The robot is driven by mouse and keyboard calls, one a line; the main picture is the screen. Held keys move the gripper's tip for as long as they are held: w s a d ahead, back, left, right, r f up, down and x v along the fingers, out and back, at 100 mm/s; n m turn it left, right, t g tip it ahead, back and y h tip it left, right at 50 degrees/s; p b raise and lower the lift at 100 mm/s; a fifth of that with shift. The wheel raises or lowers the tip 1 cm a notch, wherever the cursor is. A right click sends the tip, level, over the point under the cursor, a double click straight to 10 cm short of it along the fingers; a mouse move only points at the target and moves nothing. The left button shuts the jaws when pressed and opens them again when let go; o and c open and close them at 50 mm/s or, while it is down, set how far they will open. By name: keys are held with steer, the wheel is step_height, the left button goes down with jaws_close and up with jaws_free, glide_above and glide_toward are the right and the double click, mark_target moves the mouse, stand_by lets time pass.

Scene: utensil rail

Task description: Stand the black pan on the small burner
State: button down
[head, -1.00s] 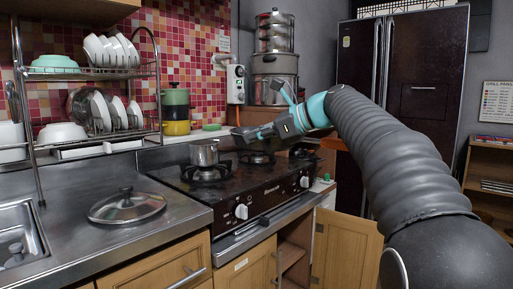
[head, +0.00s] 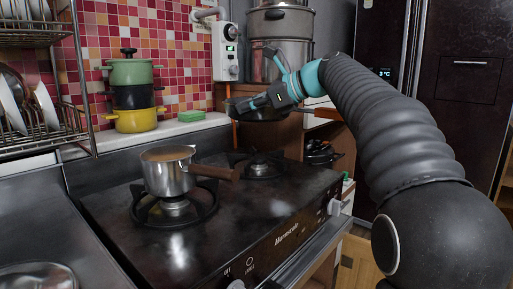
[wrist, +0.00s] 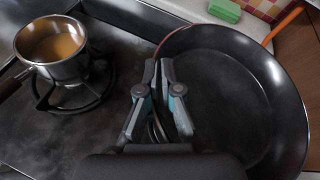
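The black pan (head: 258,112) is in the air above the rear part of the stove, its orange handle (head: 330,113) pointing right. In the wrist view the pan (wrist: 245,100) looks wide, empty and roughly level. My gripper (wrist: 158,66) has its fingers close together at the pan's left rim and appears shut on it. My gripper also shows in the head view (head: 262,103). A free burner (head: 260,166) shows below the pan, to the right of the occupied burner (head: 150,212). The pan hides that free burner in the wrist view.
A steel saucepan (head: 168,172) with brown liquid and a brown handle stands on the left burner, close to the free one. Stacked coloured pots (head: 133,95) and a green sponge (head: 190,116) sit on the back ledge. Tall steel pots (head: 280,45) stand behind my gripper.

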steer(key=shift+w, duration=0.4)
steer(key=shift+w+f, duration=0.2)
steer(key=shift+f, duration=0.1)
step_height(320, 180, down, 9)
steer(key=b, duration=0.1)
steer(key=shift+f+b, duration=0.15)
steer(key=shift+b, duration=0.2)
steer(key=shift+f, duration=0.6)
steer(key=c, duration=1.3)
jaws_free()
steer(key=shift+r, duration=0.35)
steer(key=v, duration=1.2)
steer(key=shift+r, duration=0.15)
